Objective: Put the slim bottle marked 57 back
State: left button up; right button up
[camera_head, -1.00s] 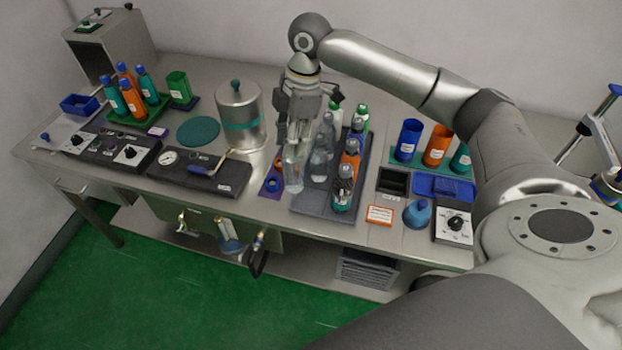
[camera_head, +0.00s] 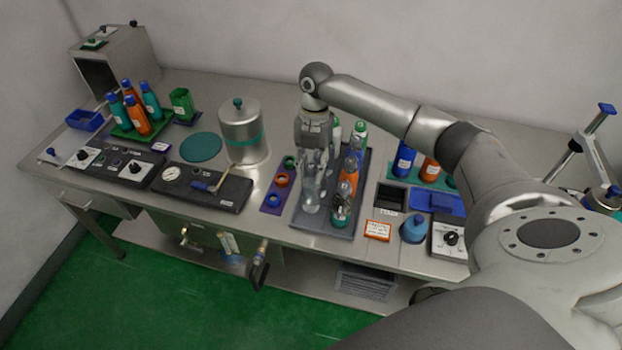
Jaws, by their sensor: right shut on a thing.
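My right gripper (camera_head: 314,172) comes down over the left side of a dark grey tray (camera_head: 298,222). It is shut on a slim clear bottle (camera_head: 311,198), which is roughly upright at the tray's front left. I cannot tell whether its base touches the tray. No number can be read on it. Orange bottles (camera_head: 347,184) stand in the tray to its right, with a clear-topped bottle with a teal base (camera_head: 341,212) in front. Green-capped bottles (camera_head: 359,134) stand at the back. The gripper hides part of the tray's left side. My left gripper is not in view.
A purple strip (camera_head: 269,207) with coloured rings lies just left of the tray. A steel pot (camera_head: 240,130) stands further left. A black box (camera_head: 391,198), an orange-edged card (camera_head: 378,230) and a blue dome (camera_head: 414,228) are to the right.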

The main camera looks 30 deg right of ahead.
aim_at(311, 181)
notch_tip(311, 181, down, 4)
jog(key=shift+r+p, duration=0.1)
jog(key=shift+p, duration=0.45)
jog(key=shift+f, duration=0.45)
jog(key=o, duration=1)
jog(key=shift+r, duration=0.15)
jog(key=shift+w+r+b, duration=0.15)
jog(key=shift+r+b, duration=0.15)
jog(key=shift+r, duration=0.05)
jog(key=r+b, duration=0.1)
jog(key=r, duration=0.2)
jog(key=d+r+b, duration=0.1)
jog(key=r, duration=0.2)
jog(key=w+r+b, duration=0.1)
jog(key=r, duration=0.2)
jog(key=shift+w+d+r, duration=0.1)
jog(key=shift+d+r, duration=0.05)
jog(key=shift+d, duration=0.1)
jog(key=shift+d+r, duration=0.1)
jog(key=shift+r, duration=0.7)
jog(key=shift+f, duration=0.1)
